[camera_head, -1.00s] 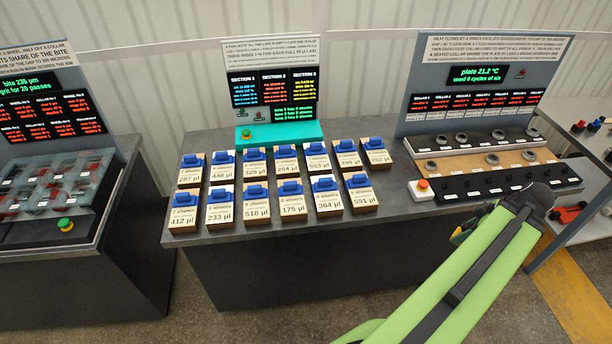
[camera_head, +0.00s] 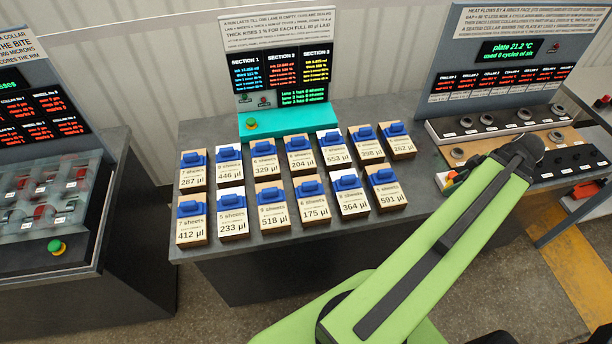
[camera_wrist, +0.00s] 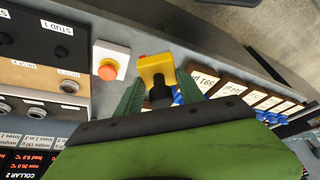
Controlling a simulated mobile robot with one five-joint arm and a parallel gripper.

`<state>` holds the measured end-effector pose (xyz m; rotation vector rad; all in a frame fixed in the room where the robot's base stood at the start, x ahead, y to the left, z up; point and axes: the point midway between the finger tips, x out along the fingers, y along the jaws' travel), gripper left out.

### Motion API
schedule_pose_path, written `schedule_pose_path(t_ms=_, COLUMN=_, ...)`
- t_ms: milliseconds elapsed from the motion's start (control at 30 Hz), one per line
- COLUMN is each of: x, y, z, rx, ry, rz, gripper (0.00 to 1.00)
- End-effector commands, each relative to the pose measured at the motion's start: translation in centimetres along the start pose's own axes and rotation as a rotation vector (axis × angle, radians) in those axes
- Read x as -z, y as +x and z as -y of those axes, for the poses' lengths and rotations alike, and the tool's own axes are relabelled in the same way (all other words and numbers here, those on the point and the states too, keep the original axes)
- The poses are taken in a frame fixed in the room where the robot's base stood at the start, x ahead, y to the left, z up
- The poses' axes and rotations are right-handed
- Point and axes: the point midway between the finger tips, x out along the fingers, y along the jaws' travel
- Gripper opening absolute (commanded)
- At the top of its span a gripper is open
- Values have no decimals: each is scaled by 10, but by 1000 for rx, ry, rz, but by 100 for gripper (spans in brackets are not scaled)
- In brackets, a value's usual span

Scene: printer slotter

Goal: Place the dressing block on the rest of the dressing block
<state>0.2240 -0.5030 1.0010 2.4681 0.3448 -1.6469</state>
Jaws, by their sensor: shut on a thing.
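My gripper (camera_wrist: 157,88) is shut on a yellow block (camera_wrist: 154,66) with a dark knob, seen between its green fingers in the wrist view. I take this to be the dressing block, but no label on it is readable. I cannot pick out the rest of the dressing block in either view.
Several blue-topped labelled blocks (camera_head: 268,200) fill the middle bench (camera_head: 285,238). A left station has a sloped clear cover (camera_head: 45,200) and a green button (camera_head: 56,246). The collar station (camera_head: 490,128) stands at right. A red button (camera_wrist: 108,69) is close beside the held block.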

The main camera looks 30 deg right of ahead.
Motion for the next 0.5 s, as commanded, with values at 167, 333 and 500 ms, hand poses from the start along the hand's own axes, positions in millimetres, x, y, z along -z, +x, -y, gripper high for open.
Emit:
schedule_pose_path(t_ms=167, x=20, y=-8, z=17, rx=33, ry=-78, rz=0, gripper=0)
schedule_pose_path(t_ms=333, x=30, y=-8, z=28, rx=78, ry=-165, rz=-1, gripper=0)
schedule_pose_path(t_ms=500, x=32, y=-6, z=28, rx=80, ry=-167, rz=-2, gripper=0)
